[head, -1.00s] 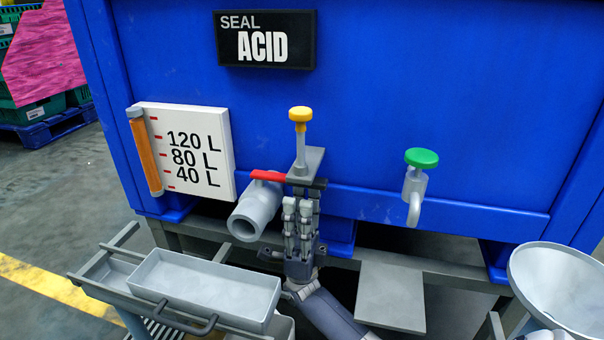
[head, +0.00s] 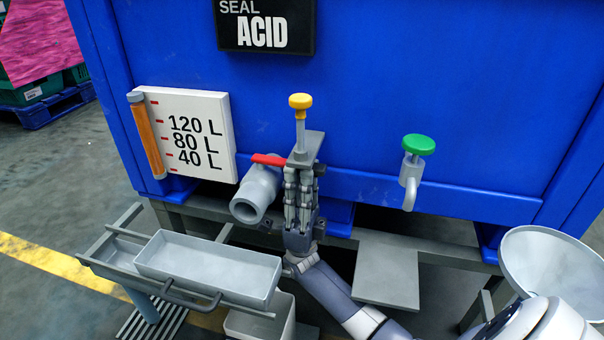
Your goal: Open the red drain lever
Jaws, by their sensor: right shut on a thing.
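The red drain lever (head: 268,159) lies roughly level on top of the grey drain pipe (head: 257,193), low on the front of the blue tank (head: 360,110). My right gripper (head: 302,175) comes up from below, beside the pipe on its right. Its fingers are shut at the lever's right end, under the grey block below the yellow knob (head: 300,101). The fingers hide the end of the lever, so the exact contact is not clear. My left gripper is not in view.
A cart with a grey tray (head: 207,264) stands below the pipe at left. A green-topped tap (head: 418,145) is to the right, with a grey shelf (head: 386,278) below. A funnel (head: 552,262) stands at far right.

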